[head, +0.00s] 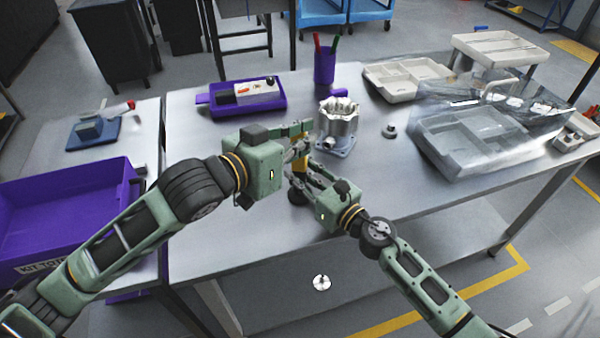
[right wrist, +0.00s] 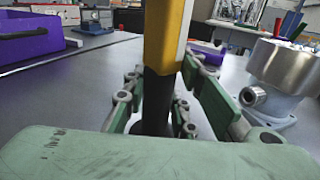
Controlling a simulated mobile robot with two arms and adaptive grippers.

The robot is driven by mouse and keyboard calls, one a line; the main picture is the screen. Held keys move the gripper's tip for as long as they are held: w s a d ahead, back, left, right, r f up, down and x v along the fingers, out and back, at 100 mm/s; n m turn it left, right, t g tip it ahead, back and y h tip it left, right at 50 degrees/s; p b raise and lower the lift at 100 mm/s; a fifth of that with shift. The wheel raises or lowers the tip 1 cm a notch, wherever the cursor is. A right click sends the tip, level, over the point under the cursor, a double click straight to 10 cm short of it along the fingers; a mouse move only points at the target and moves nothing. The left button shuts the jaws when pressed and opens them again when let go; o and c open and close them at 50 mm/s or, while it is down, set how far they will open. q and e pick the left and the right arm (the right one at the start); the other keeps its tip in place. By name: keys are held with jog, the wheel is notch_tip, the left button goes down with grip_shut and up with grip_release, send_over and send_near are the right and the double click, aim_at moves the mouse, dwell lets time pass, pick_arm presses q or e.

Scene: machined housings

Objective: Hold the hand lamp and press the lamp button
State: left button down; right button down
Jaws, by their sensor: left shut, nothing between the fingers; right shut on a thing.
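The hand lamp (head: 301,162) is yellow above with a black lower part and stands about upright over the table, partly covered by my grippers. In the right wrist view, its yellow body (right wrist: 167,45) rises out of the top of the picture and its black handle (right wrist: 155,105) is between the fingers. My right gripper (head: 300,181) is shut around the black handle. My left gripper (head: 299,131) is shut and empty at the lamp's upper end; I cannot tell whether it touches. I cannot make out the lamp button.
A silver machined housing (head: 338,122) stands close to the right of the lamp. Behind are a purple tray (head: 282,104) and a purple pen cup (head: 325,68). Grey trays (head: 432,147) are at the right. A purple tote (head: 118,180) is at the left. The front right tabletop is clear.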

jog(key=shift+d, duration=0.1)
pick_arm(q)
jog(key=s+a+f+m+t+h, duration=0.4)
jog(key=s+a+f+m+h, duration=0.15)
jog(key=s+h, duration=0.3)
jog(key=w+d, duration=0.2)
jog(key=w, duration=0.6)
jog(key=shift+r, duration=0.4)
jog(key=shift+w+d+y, duration=0.1)
jog(key=shift+w+y, duration=0.05)
jog(key=shift+y, duration=0.1)
dwell(0.9)
jog(key=shift+w+d, duration=0.1)
jog(key=shift+w, duration=0.2)
dwell(0.4)
jog(key=shift+s, duration=0.45)
